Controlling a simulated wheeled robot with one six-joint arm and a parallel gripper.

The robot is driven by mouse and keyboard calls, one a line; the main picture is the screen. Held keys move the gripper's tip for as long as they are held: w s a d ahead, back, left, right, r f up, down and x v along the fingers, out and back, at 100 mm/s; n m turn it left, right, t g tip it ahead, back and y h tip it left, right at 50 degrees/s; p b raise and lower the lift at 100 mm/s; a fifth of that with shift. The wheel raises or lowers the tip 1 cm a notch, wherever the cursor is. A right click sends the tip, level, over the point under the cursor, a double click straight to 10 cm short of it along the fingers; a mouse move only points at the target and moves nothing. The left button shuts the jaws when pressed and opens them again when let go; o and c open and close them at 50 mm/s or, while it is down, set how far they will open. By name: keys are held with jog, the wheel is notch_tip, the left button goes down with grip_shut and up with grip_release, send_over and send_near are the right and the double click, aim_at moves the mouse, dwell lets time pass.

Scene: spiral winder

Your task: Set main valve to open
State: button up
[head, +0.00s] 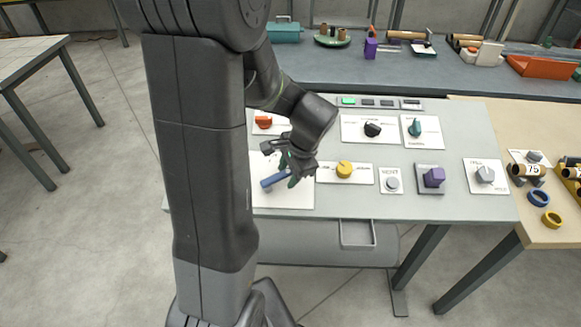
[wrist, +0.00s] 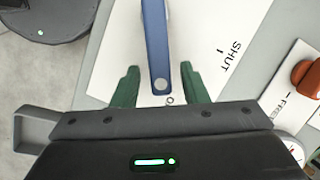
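The main valve is a blue lever (wrist: 156,40) on a white plate (wrist: 205,40). The plate reads "SHUT" on the right with a tick mark. A second label, of which only an "O" shows, sits beside the lever's near end and is partly hidden by my gripper. My gripper (wrist: 160,78) is open, with one green finger on each side of the lever's near end and visible gaps on both sides. In the head view the blue lever (head: 273,180) shows below my gripper (head: 290,172) on the white plate (head: 293,200), partly covered by my arm.
The grey panel table carries a yellow knob (head: 344,169), a reset button (head: 393,183), a purple knob (head: 434,177), a grey dial (head: 485,174) and black and teal knobs behind. An orange-red handle (head: 264,122) lies just behind the lever. A wooden table (head: 540,235) stands at right.

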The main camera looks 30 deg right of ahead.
jog(key=v, duration=1.3)
jog(key=shift+r, duration=0.4)
jog(key=shift+f, duration=0.15)
jog(key=x, duration=1.3)
jog(key=shift+f, duration=0.35)
jog(key=shift+w, duration=0.1)
jog(key=shift+r, duration=0.1)
jog(key=v, duration=1.4)
jog(key=x, duration=1.4)
jog(key=shift+w+r+n+g, duration=0.1)
jog(key=shift+w+n+g, duration=0.35)
jog(key=shift+n, duration=0.45)
